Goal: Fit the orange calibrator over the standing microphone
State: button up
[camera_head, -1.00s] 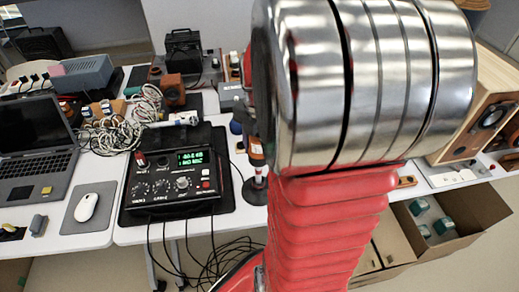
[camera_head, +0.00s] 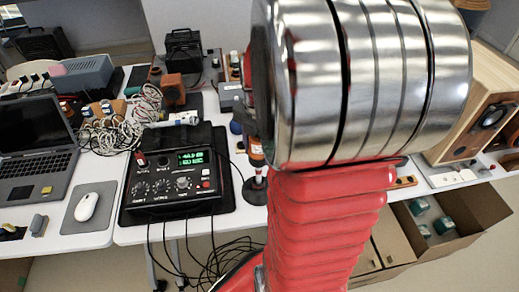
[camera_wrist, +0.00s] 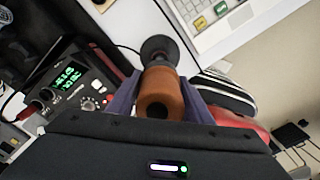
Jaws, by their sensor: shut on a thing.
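The orange calibrator (camera_wrist: 172,85) is a short cylinder between the two purple fingers of my gripper (camera_wrist: 160,88) in the wrist view. The fingers press on its sides, and its near end shows a dark round hole. Just beyond it, in line with it, is the round black base (camera_wrist: 158,48) of the microphone stand. In the head view the orange calibrator (camera_head: 256,148) stands upright above the stand base (camera_head: 255,191), with a dark stem below it. The microphone itself is hidden, and I cannot tell how far the calibrator covers it. My arm hides most of the gripper there.
A black meter box (camera_head: 172,178) with green digits stands left of the stand. A mouse (camera_head: 86,206), a laptop (camera_head: 38,138) and tangled cables (camera_head: 115,130) lie farther left. A wooden speaker (camera_head: 480,120) and an open carton (camera_head: 455,222) are at the right.

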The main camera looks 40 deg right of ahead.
jog(key=shift+f, duration=0.3)
dwell(0.4)
jog(key=o, duration=1.3)
jog(key=shift+o, duration=0.2)
notch_tip(320, 180, up, 14)
jog(key=shift+f, duration=0.1)
